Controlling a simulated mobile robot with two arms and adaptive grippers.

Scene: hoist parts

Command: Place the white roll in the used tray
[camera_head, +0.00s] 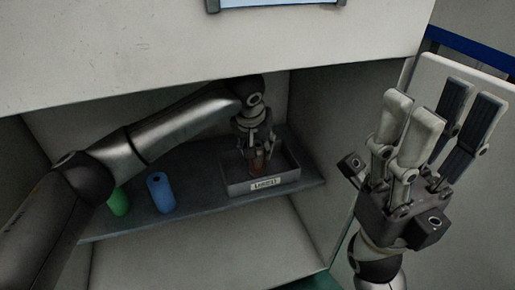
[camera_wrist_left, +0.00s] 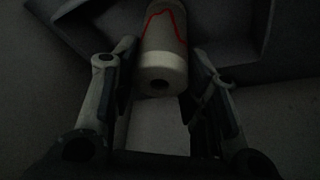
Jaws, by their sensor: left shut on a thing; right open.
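My left gripper (camera_head: 258,143) reaches down into the grey tray (camera_head: 234,188) on the shelf. The tray has a white label on its front whose text is too small to read surely. In the left wrist view the white roll (camera_wrist_left: 160,72), with a dark hole in its end and a red line on its side, is between the fingers of my left gripper (camera_wrist_left: 160,62), which is shut on it. In the head view a reddish part (camera_head: 258,165) shows below the fingers inside the tray walls; whether it touches the tray floor is unclear. My right gripper (camera_head: 440,125) is open and empty, outside the cabinet.
A blue roll (camera_head: 160,193) and a green roll (camera_head: 119,201) stand on the shelf (camera_head: 205,200) left of the tray, the green one partly behind my left arm. The cabinet's upper panel (camera_head: 180,50) hangs above the arm, and its side wall (camera_head: 335,130) is right of the tray.

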